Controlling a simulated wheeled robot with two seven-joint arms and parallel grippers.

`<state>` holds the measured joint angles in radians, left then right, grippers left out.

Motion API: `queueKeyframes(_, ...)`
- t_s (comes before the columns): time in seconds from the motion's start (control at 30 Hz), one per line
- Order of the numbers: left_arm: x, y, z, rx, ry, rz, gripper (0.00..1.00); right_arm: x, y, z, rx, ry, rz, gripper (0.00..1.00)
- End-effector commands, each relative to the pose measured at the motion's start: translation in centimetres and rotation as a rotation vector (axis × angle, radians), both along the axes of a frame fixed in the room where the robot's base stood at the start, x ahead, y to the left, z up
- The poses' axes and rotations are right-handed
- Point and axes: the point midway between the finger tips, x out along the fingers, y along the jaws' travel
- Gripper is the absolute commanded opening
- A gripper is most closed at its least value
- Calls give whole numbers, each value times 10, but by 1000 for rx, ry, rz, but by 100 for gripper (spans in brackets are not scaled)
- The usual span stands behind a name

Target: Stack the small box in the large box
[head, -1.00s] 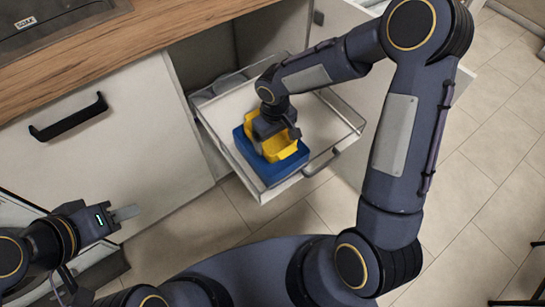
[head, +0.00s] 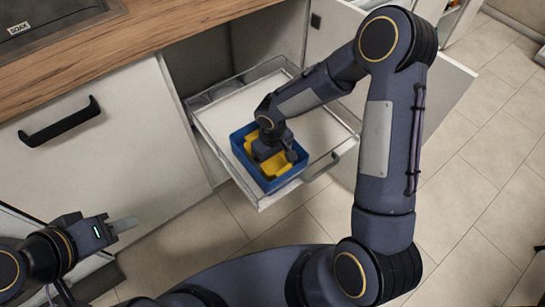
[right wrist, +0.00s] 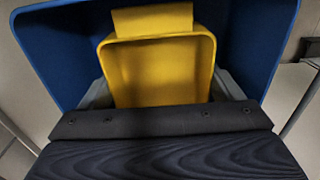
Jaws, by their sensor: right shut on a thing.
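The large blue box (head: 289,178) stands in the open drawer and also fills the back of the right wrist view (right wrist: 255,45). The small yellow box (head: 277,166) is within the blue box's walls in the head view. It also shows in the right wrist view (right wrist: 160,72), with blue walls around it. Whether its base touches the blue floor is hidden. My right gripper (head: 272,153) is shut on the yellow box from above and partly covers it. My left gripper (head: 122,226) is apart from both boxes at the lower left; its jaw opening is unclear.
The pulled-out drawer (head: 322,172) has low walls and a front handle. A wooden worktop (head: 120,45) lies above a closed cabinet front with a black handle (head: 62,122). An open white door (head: 448,95) stands to the right.

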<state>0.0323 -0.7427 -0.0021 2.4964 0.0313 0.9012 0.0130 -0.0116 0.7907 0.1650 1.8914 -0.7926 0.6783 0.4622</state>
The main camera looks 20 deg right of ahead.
Motion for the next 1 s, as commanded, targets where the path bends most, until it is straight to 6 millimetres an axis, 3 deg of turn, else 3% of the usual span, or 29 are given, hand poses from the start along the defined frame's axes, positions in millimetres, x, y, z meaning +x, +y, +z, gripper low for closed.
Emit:
queueKeyframes(0.07, 0, 0, -4, 0, 0, 0, 36, 0, 0, -4, 0, -1, 0, 63)
queueKeyframes(0.1, 0, 0, -3, 0, 0, 0, 36, 0, 0, -3, 0, -1, 0, 88)
queueKeyframes(0.2, 0, 0, -3, 0, 0, 0, 36, 0, 0, -2, 0, 0, 0, 100)
queueKeyframes(0.43, 0, 0, -1, 0, 0, 0, 36, 0, 0, -1, 0, 0, 0, 100)
queueKeyframes(0.57, 0, 0, 10, 0, 0, 0, 36, 0, 0, 11, 1, -1, -1, 100)
queueKeyframes(1.0, 0, 0, 31, 0, 0, 0, 36, 0, 0, 100, 0, -4, 0, 100)
